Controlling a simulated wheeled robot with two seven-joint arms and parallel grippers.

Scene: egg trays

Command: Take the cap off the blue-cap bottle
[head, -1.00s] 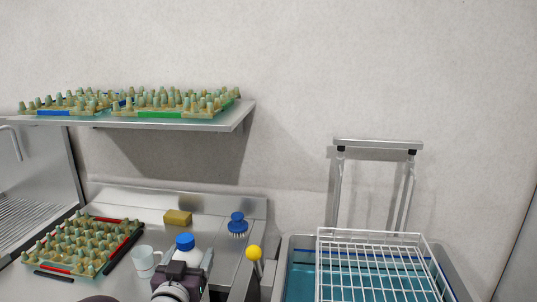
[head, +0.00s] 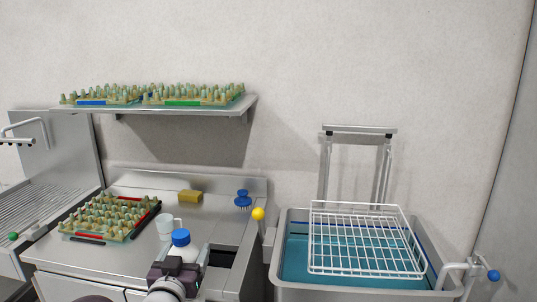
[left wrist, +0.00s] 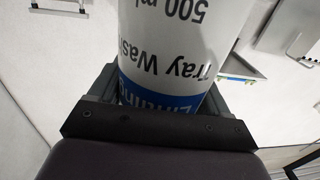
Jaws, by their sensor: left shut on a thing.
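The blue-cap bottle (head: 183,251) is white with a blue cap (head: 180,237) on its top. It stands upright at the front of the steel counter in the head view. My left gripper (head: 188,258) is shut on the bottle's body, with a finger on each side. In the left wrist view the bottle (left wrist: 185,45) fills the middle between the fingers, its printed label upside down, and the cap is out of that picture. Whether the bottle touches the counter is hidden by my gripper. My right gripper is not in view.
A white cup (head: 165,229) stands close left of the bottle, beside an egg tray (head: 103,240). A sponge (head: 190,197) and a blue brush (head: 243,199) lie behind.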

